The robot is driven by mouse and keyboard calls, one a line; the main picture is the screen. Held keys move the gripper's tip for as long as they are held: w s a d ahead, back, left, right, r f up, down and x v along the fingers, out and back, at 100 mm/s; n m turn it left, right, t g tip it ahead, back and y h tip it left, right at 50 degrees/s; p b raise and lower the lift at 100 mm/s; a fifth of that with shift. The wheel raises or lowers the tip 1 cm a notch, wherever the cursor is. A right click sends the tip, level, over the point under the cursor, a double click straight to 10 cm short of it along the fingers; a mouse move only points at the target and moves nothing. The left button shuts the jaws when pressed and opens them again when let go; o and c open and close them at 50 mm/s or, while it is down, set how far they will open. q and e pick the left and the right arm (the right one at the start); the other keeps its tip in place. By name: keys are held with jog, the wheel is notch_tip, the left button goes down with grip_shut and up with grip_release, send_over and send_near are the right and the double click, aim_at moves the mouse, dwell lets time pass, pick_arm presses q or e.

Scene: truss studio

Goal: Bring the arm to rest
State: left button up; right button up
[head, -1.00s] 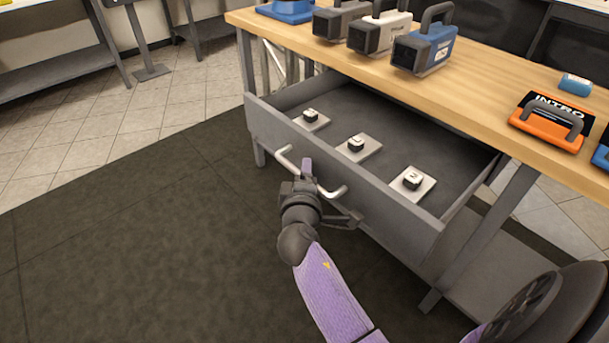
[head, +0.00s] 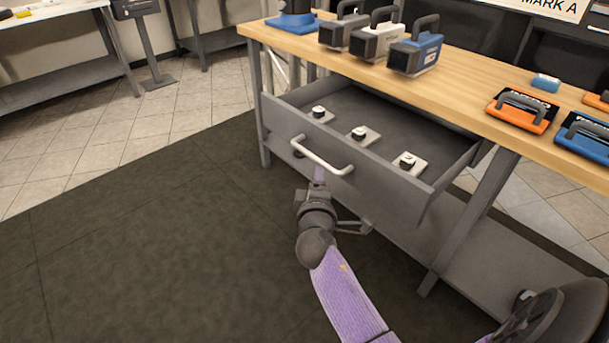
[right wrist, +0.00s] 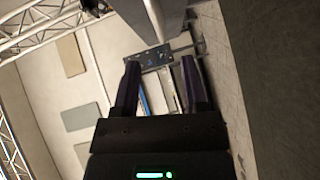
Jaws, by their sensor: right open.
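My right gripper (head: 318,178) hangs in front of the open drawer (head: 382,181), just below its pale bar handle (head: 322,157). In the head view a gap seems to show between its tip and the handle. The right wrist view shows my right gripper (right wrist: 160,86) with its two dark purple fingers spread apart and nothing clearly held between them. My purple right arm runs from the gripper down to the bottom edge of the head view. My left gripper is not in view.
The grey drawer stands pulled out under a wooden workbench (head: 455,93) and holds several small dark pieces on pale plates. Camera-like boxes, including a blue one (head: 414,58), and an orange panel (head: 522,110) lie on the bench top. The dark floor mat (head: 150,250) at left is clear.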

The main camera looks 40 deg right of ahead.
jog(key=s+a+f+g+y, duration=0.35)
jog(key=s+f, duration=0.45)
jog(key=f, duration=0.5)
jog(key=s+a+f+g+y, duration=0.35)
jog(key=s+f, duration=0.45)
jog(key=f, duration=0.5)
jog(key=s+a+f+m+g+y, duration=0.1)
jog(key=s+f, duration=0.2)
jog(key=s, duration=0.4)
jog(key=s+a+f+m+g, duration=0.2)
jog(key=s+f, duration=0.2)
jog(key=s, duration=0.3)
jog(key=s+m+g+y+p, duration=0.1)
jog(key=s+m+g, duration=0.3)
jog(key=s, duration=1.9)
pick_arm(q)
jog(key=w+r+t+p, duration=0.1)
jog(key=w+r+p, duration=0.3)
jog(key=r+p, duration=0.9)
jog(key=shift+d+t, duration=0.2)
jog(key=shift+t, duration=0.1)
pick_arm(e)
jog(key=w+r+n, duration=0.1)
jog(key=w+r, duration=0.4)
jog(key=r, duration=0.7)
jog(key=shift+t+y, duration=0.3)
